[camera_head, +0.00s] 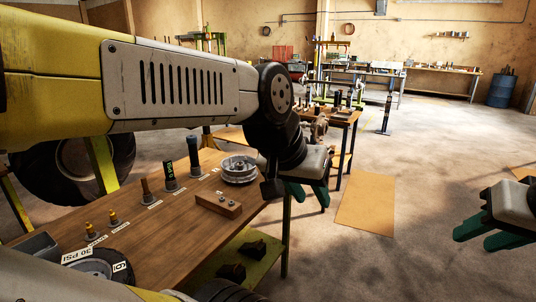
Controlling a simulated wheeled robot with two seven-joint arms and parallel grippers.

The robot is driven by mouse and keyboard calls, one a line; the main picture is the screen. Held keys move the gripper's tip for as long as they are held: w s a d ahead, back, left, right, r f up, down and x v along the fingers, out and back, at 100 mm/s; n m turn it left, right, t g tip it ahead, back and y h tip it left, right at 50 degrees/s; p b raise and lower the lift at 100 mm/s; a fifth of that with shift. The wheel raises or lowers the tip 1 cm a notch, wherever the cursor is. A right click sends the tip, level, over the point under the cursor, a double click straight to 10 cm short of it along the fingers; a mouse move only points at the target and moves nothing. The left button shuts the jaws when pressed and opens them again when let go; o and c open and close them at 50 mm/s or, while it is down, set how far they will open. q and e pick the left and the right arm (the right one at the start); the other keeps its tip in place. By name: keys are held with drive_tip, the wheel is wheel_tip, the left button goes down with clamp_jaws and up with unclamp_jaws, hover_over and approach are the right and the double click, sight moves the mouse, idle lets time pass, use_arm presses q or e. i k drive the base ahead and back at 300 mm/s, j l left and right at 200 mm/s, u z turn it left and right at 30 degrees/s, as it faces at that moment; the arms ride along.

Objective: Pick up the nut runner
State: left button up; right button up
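Several upright tools stand on the wooden workbench (165,235) at left in the head view. They include a dark cylinder with a green label (170,177), a dark blue-grey cylinder (194,157) and a thinner brown tool (146,192). I cannot tell for certain which is the nut runner. My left gripper (311,199) has green fingers, looks open and empty, and hangs just past the bench's right edge, apart from the tools. My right gripper (472,241) is open and empty over the floor at far right. My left arm hides part of the bench's back.
A metal hub (239,169), a wooden block (218,205), small brass fittings (113,217) and a wheel labelled 30 PSI (92,268) are also on the bench. A large tyre (50,170) stands behind. Another tool-laden table (345,117) stands further back. The floor at right is open.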

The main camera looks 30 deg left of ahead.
sight(192, 140)
drive_tip(key=i+j+u, duration=0.15)
drive_tip(key=i+u, duration=0.25)
drive_tip(key=i+j+u, duration=0.1)
drive_tip(key=i+u, duration=0.15)
drive_tip(key=u, duration=0.15)
drive_tip(key=i+u, duration=0.45)
drive_tip(key=u, duration=0.6)
drive_tip(key=i+l+u, duration=0.2)
drive_tip(key=l+u, duration=0.3)
drive_tip(key=i+l+u, duration=0.1)
drive_tip(key=l+u, duration=0.2)
drive_tip(key=u, duration=0.15)
drive_tip(key=l+u, duration=0.5)
